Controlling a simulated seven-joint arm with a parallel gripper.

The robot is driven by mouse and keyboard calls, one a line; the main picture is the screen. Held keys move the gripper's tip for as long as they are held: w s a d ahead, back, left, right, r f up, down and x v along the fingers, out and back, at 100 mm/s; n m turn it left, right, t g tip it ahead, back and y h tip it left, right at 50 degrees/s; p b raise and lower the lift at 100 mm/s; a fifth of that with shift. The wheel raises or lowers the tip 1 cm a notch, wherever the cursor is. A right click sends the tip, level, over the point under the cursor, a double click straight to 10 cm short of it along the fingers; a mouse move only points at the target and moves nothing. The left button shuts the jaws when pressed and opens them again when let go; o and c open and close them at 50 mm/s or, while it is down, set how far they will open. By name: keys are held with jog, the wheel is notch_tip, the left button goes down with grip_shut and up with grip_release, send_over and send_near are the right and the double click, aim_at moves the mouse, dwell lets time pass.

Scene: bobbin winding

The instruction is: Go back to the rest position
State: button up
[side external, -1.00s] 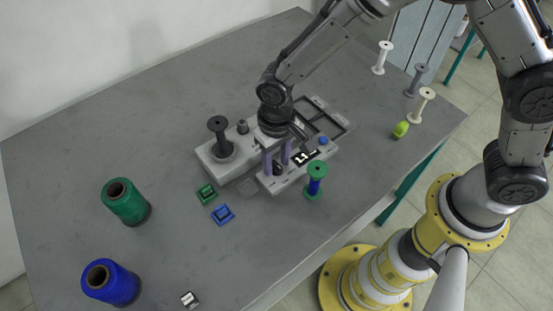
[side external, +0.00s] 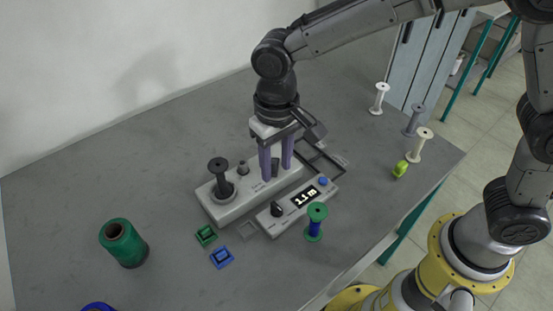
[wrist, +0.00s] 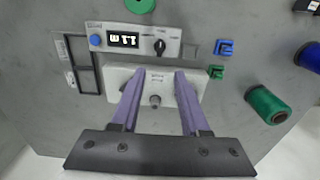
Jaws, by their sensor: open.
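My gripper (side external: 276,165) is open and empty, with its two purple fingers pointing down above the winding machine. It also shows in the wrist view (wrist: 158,100), its fingers spread on either side of the machine's grey peg. The winding machine (side external: 226,208) is a pale grey base with a dark spool standing on its left part. Its control box (side external: 268,222) has a lit display (side external: 306,196), a black knob (side external: 277,209) and a blue button (side external: 323,181).
A green-ended bobbin with blue thread (side external: 315,228) stands beside the control box. Green (side external: 206,235) and blue (side external: 221,257) clips lie nearby. A green thread cone (side external: 123,243) stands left. White, grey and cream bobbins and a lime object (side external: 401,168) stand right. The table's left is mostly clear.

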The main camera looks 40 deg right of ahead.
jog(key=shift+r, duration=0.4)
jog(key=s+d+r+m+t, duration=0.2)
jog(key=d+r, duration=0.5)
jog(key=d, duration=0.1)
jog(key=s+d+r+m+t, duration=0.1)
jog(key=s+d+r+t, duration=0.15)
jog(key=d+r, duration=0.45)
jog(key=s+d+f+n, duration=0.1)
jog(key=s+d, duration=0.1)
jog(key=s, duration=0.2)
jog(key=s+d+f+n, duration=0.1)
jog(key=s+d+f, duration=0.1)
jog(key=s, duration=0.3)
jog(key=s+d+f+n+t, duration=0.1)
jog(key=s+d, duration=0.3)
jog(key=shift+s+f, duration=0.25)
jog(key=shift+f, duration=0.15)
